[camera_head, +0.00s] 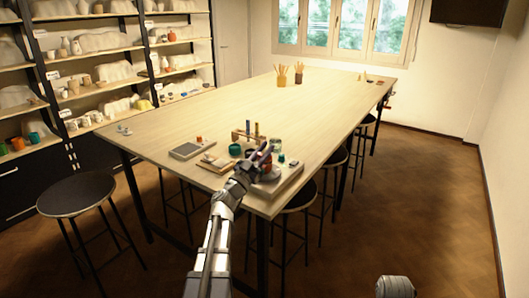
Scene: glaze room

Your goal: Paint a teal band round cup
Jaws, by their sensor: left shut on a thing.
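My left gripper (254,164) is over the near end of the long table, shut on a thin dark bluish tool (263,153), which looks like a brush and slants up to the right. A small reddish, cup-like thing (267,170) stands just right of the gripper, partly hidden by it. I cannot tell whether the tool touches it. A teal pot (235,149) stands behind and left of the gripper. My right gripper is not in view; only a grey part of my own body shows at the bottom right.
The pale table (310,105) is mostly bare beyond the near end. Small jars (281,158), a wooden rack (248,135) and a grey tray-like thing (187,149) crowd around the gripper. Stools (76,193) stand around the table; shelves of pottery line the left wall.

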